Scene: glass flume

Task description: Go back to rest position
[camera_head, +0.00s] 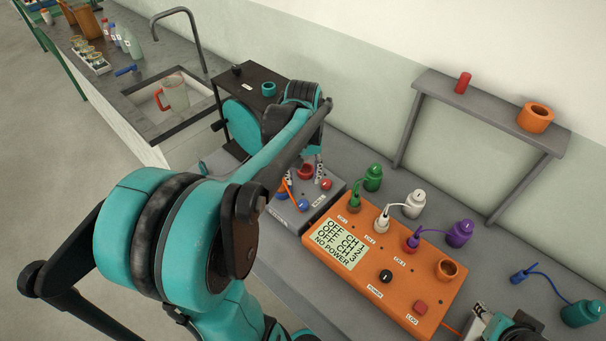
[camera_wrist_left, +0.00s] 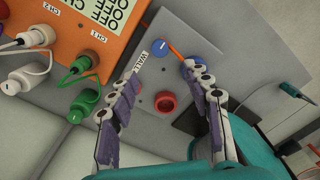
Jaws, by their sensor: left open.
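A red round knob (camera_wrist_left: 165,102) on the box shows beyond the gap between the fingers. I cannot tell whether the fingers touch the box. My right gripper (camera_head: 478,319) shows only in part at the bottom right edge; its jaws are unclear.
An orange console (camera_head: 400,285) reading NO POWER stands right of the grey box. Green (camera_head: 373,178), white (camera_head: 415,204) and purple (camera_head: 460,233) bottle-shaped sensors are cabled to it. A grey shelf (camera_head: 480,110) stands behind. A sink (camera_head: 150,125) with a jug (camera_head: 172,95) is at the far left.

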